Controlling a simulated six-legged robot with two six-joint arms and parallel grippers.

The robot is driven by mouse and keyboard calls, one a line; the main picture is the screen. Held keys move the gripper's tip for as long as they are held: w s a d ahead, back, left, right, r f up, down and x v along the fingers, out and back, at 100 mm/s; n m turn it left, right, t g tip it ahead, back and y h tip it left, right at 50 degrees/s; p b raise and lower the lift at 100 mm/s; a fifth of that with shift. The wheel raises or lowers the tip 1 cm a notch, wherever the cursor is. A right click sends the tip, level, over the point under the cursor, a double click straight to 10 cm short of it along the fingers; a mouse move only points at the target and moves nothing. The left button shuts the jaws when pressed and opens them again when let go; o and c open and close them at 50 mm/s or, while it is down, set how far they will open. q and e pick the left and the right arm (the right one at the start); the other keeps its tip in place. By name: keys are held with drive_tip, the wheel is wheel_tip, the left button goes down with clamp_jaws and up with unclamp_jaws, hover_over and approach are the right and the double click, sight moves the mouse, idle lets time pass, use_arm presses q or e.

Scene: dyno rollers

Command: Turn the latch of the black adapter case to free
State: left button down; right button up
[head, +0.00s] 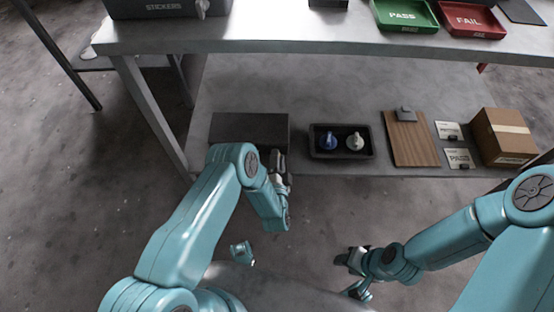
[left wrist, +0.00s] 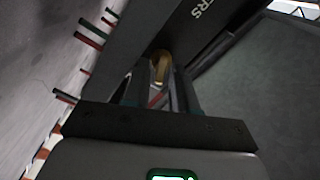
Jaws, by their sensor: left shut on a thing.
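The black adapter case (head: 250,128) lies at the left of the lower shelf. In the left wrist view its dark face (left wrist: 190,28) runs diagonally, with the white letters "ERS" readable. A brass-coloured latch (left wrist: 160,66) sits at my left gripper's fingertips. My left gripper (head: 279,163) is at the front right of the case, and its fingers (left wrist: 160,85) are shut on the latch. The latch is partly hidden by the fingers, so its exact angle is unclear. My right gripper (head: 345,258) hangs low in front of the shelf, away from the case; its finger gap is unclear.
On the lower shelf (head: 300,85) stand a black tray (head: 340,155) with a blue and a pale item, a brown clipboard (head: 408,142), small cards (head: 456,159) and a cardboard box (head: 503,137). The table top (head: 290,30) overhangs the shelf. A table leg (head: 148,112) stands left.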

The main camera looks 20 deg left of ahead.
use_arm(q)
drive_tip(key=m+b, duration=0.1)
drive_tip(key=m, duration=0.4)
drive_tip(key=shift+d+f, duration=0.1)
drive_tip(key=shift+f, duration=0.05)
drive_tip(key=shift+m, duration=0.3)
idle(0.3)
drive_tip(key=c, duration=1.2)
unclamp_jaws()
drive_tip(key=shift+f, duration=0.1)
